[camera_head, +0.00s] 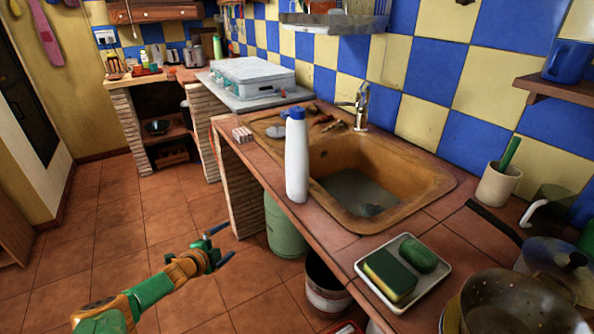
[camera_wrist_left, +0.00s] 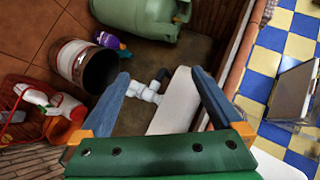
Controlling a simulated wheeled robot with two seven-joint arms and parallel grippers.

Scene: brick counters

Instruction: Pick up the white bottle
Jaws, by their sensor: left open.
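The white bottle (camera_head: 297,160) with a blue cap stands upright on the tiled counter, at the front edge beside the sink. My left gripper (camera_head: 222,244) is open and empty in the head view, left of the bottle and lower in the picture, clearly apart from it. Its two blue fingers also show spread in the left wrist view (camera_wrist_left: 158,73). A white shape (camera_wrist_left: 170,102) shows between and behind these fingers; I cannot tell whether it is the bottle. My right gripper is not in view.
The sink (camera_head: 340,190) is right of the bottle. A tray (camera_head: 432,283) with sponge and soap, and a pot (camera_head: 515,305), stand nearer on the counter. A green gas cylinder (camera_head: 284,232) and a bucket (camera_head: 325,288) are below it. The floor at left is clear.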

